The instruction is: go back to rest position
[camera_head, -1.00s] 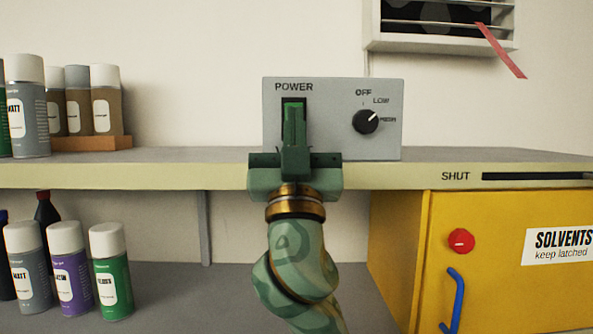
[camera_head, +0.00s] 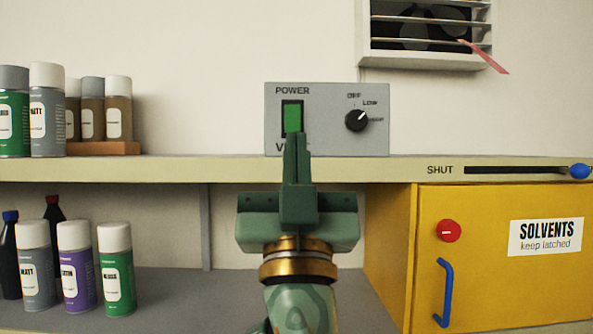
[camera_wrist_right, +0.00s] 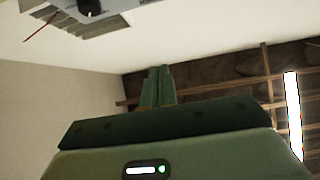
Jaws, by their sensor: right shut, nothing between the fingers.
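My right gripper (camera_head: 296,145) is in the middle of the head view, shut and empty, with its fingers pointing up. It also shows in the right wrist view (camera_wrist_right: 157,75), fingers together. Behind its tips is the grey power box (camera_head: 330,140) on the shelf, with a green lit switch (camera_head: 291,119) and a black knob (camera_head: 357,120). The fingertips overlap the lower end of the switch in the picture; it looks like there is a gap, but depth is hard to tell. The knob's pointer is turned to the upper right. My left gripper is not in view.
The shelf (camera_head: 210,170) runs across behind my gripper. Spray cans (camera_head: 47,110) stand at left, above and below it. A yellow solvents cabinet (camera_head: 480,265) with a blue handle (camera_head: 445,292) is at right. A vent with a red ribbon (camera_head: 483,57) hangs above.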

